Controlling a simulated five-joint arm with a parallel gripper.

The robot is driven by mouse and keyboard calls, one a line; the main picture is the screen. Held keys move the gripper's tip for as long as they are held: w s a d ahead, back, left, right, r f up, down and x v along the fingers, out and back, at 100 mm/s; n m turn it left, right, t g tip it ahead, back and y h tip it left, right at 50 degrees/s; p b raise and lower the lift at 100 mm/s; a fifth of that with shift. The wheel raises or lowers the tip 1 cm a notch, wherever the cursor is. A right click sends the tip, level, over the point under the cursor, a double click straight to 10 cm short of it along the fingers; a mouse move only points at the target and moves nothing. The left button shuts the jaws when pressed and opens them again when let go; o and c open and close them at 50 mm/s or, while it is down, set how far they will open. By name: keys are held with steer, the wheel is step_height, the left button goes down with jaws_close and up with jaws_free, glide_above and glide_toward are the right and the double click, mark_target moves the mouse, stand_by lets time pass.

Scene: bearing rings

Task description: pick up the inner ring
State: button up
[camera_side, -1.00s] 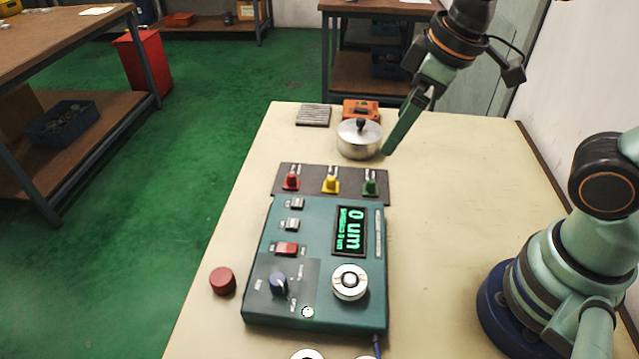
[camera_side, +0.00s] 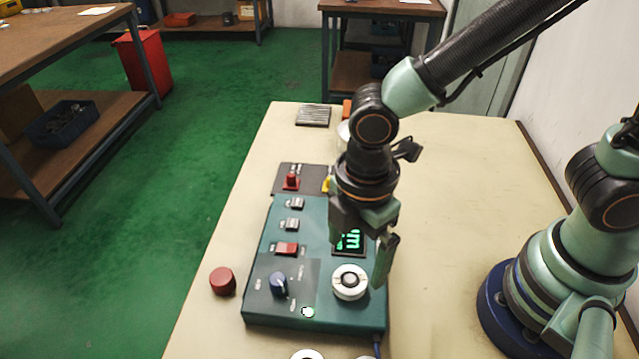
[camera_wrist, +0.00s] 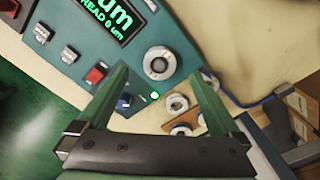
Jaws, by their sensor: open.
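My gripper (camera_side: 362,264) is open and empty, pointing down over the front right of the teal gauge box (camera_side: 262,312). A silver ring-shaped part (camera_side: 349,293) with a dark centre sits on the box, just below my fingertips in the side view. In the wrist view this round part (camera_wrist: 148,66) appears between the two fingertips, apart from both. More metal rings (camera_wrist: 177,103) lie on a brown board beyond the box in the wrist view. Only the tops of two pale rings (camera_side: 307,354) show at the bottom edge of the side view. I cannot tell which one is the inner ring.
Red and yellow knobs stand on a dark strip (camera_side: 284,172) behind the box; my arm hides the rest. A red round button (camera_side: 222,281) is left of the box. A ribbed grey block (camera_side: 313,115) lies at the back.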

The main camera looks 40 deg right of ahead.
mark_target(350, 278)
steer(key=shift+a+f, duration=0.2)
steer(key=shift+f, duration=2.7)
jaws_close()
steer(key=shift+r, duration=0.1)
step_height(350, 278, up, 19)
step_height(350, 278, down, 17)
steer(key=shift+f, duration=0.1)
